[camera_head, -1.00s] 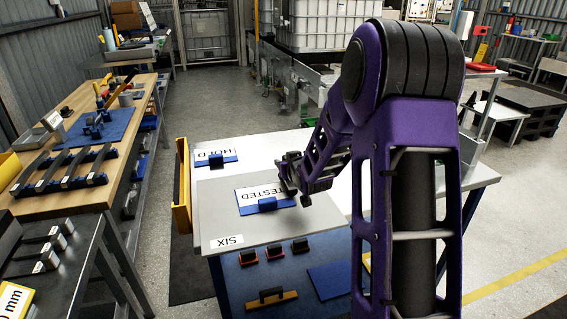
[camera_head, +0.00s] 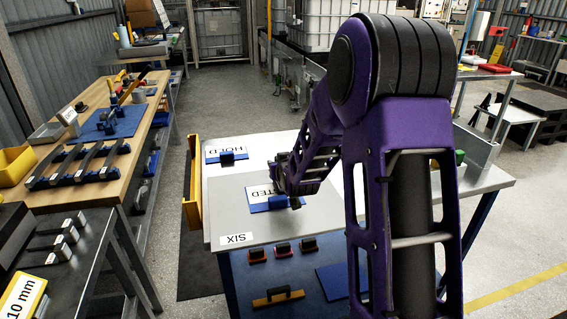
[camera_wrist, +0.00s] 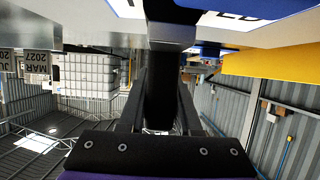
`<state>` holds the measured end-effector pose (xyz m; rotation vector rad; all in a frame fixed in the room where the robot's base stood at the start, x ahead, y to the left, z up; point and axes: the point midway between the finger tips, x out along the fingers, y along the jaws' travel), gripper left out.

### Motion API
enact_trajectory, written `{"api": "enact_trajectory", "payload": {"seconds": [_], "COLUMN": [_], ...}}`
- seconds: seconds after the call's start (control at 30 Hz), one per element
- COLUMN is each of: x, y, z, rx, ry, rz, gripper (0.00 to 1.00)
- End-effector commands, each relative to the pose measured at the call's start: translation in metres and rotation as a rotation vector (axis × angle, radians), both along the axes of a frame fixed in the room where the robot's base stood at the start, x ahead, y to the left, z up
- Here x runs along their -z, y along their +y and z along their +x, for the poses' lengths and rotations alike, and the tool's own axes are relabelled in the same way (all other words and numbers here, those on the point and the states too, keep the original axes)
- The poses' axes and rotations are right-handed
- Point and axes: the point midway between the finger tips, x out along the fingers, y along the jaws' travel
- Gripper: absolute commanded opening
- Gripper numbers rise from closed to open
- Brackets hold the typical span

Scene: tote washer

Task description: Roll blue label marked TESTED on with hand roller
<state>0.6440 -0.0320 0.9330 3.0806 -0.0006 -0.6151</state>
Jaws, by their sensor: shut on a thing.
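The blue label marked TESTED (camera_head: 258,192), white-faced with a blue edge, lies on the grey panel (camera_head: 233,218) on the table; part of its lettering is hidden by my arm. My gripper (camera_head: 288,196) is low at the label's right part. In the wrist view my gripper (camera_wrist: 160,95) is shut on a dark upright piece with a grey part, apparently the hand roller (camera_wrist: 171,34). Its rolling end is not clear, and I cannot tell whether it touches the label. The label's white face also shows there (camera_wrist: 232,20).
A HOLD label (camera_head: 226,153) lies behind on the white tabletop. A SIX plate (camera_head: 238,239) marks the panel's near edge. A yellow rail (camera_head: 193,190) stands at the table's left. Below are several small blocks and a wooden-backed brush (camera_head: 278,296). A workbench (camera_head: 110,160) stands left.

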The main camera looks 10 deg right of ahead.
Motion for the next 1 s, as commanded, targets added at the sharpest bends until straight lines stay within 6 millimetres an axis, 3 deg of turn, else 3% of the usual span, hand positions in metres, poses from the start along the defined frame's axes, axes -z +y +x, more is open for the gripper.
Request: {"api": "enact_trajectory", "payload": {"seconds": [1.0], "x": [0.0], "y": [0.063], "z": [0.0], "rx": [-0.003], "ry": [0.0], "rz": [0.0], "gripper": [0.0]}}
